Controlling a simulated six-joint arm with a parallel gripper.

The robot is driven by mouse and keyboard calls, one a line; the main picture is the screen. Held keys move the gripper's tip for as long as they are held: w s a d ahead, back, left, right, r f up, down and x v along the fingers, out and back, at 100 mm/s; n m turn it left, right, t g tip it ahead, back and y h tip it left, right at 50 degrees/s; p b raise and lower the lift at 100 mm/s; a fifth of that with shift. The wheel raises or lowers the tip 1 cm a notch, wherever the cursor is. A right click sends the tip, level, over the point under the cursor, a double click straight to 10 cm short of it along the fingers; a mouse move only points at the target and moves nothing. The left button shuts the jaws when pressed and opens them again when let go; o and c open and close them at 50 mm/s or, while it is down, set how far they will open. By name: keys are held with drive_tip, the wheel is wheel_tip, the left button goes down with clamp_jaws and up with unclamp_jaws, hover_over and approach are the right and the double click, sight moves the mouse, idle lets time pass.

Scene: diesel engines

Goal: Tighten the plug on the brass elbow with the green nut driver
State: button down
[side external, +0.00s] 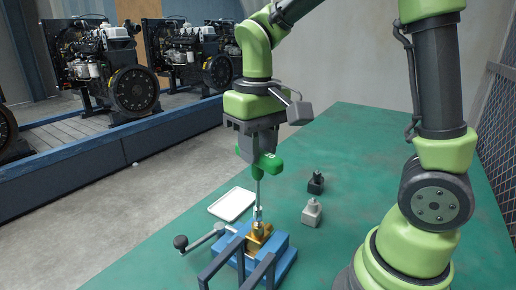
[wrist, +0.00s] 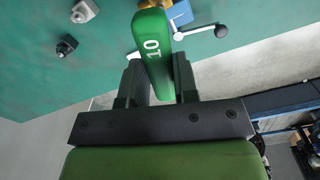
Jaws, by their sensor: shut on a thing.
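My gripper (side external: 256,142) points down and is shut on the green nut driver (side external: 269,165) by its handle. In the wrist view the handle (wrist: 154,48), marked "10", sits between the two fingers (wrist: 158,85). The driver's thin shaft runs down, close to upright, to the top of the brass elbow (side external: 260,231). The elbow is held in a blue vise (side external: 285,258). The driver's lower end is at the small silver plug (side external: 257,213) on the elbow. I cannot tell how far it covers the plug.
A white tray (side external: 232,205) lies behind the vise. A grey block (side external: 311,213) and a black block (side external: 316,183) stand to the right on the green table (side external: 360,150). The vise handle (side external: 181,242) sticks out left. Dark bars stand in front of the vise.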

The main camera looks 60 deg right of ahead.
drive_tip(key=shift+r, duration=3.95)
